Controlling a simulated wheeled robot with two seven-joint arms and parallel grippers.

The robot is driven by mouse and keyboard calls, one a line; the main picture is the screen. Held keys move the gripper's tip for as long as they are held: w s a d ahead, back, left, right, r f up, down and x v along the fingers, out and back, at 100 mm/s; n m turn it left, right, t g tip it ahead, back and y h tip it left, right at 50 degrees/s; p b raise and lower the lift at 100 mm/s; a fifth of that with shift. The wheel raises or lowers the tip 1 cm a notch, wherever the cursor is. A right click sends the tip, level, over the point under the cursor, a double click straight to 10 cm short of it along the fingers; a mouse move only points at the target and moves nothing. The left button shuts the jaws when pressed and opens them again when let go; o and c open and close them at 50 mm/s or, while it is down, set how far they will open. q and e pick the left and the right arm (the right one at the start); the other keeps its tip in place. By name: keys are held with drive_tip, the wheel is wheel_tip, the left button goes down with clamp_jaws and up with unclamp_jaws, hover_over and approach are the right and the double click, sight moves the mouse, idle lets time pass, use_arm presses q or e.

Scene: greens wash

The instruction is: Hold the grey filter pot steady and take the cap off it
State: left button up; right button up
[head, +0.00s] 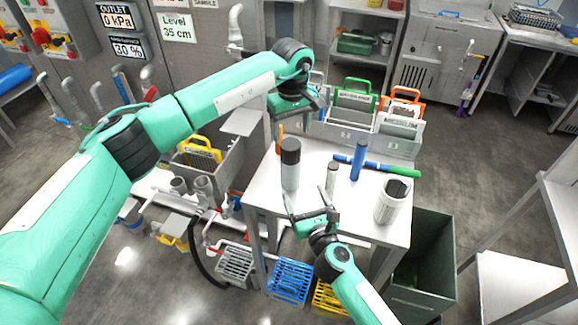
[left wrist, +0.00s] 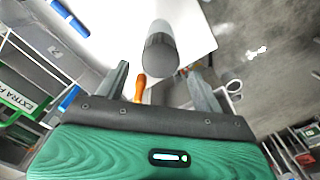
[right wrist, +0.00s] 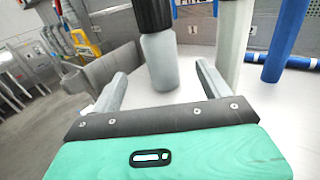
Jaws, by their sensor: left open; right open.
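The grey filter pot (head: 290,178) stands upright on the white table near its left side, with its dark cap (head: 290,150) on top. In the left wrist view the cap (left wrist: 160,52) shows from above, ahead of and between the open fingers of my left gripper (left wrist: 162,80). In the head view that gripper (head: 312,103) is above and behind the pot, apart from it. My right gripper (head: 311,203) is open in front of the pot, low over the table. In the right wrist view the pot's body (right wrist: 160,62) lies beyond and between its fingertips, not touching; the cap's top is cut off.
A slim grey cylinder (head: 332,177), a blue cylinder (head: 358,160) and a white container (head: 391,203) stand right of the pot. A green and blue stick (head: 385,168) lies behind them. An orange-handled tool (head: 279,138) is close behind the pot. A dark green bin (head: 424,256) stands right of the table.

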sight(294, 173)
use_arm(q)
drive_tip(key=shift+a+f, duration=0.1)
use_arm(e)
drive_tip(key=x, duration=1.1)
drive_tip(key=shift+w+a, duration=0.15)
drive_tip(key=shift+w, duration=0.1)
use_arm(q)
drive_tip(key=shift+w+f, duration=0.1)
drive_tip(key=shift+w, duration=0.05)
use_arm(e)
drive_tip(key=shift+w+a+f, duration=0.1)
drive_tip(key=shift+w+a, duration=0.1)
drive_tip(key=shift+w, duration=0.35)
drive_tip(key=shift+s, duration=0.1)
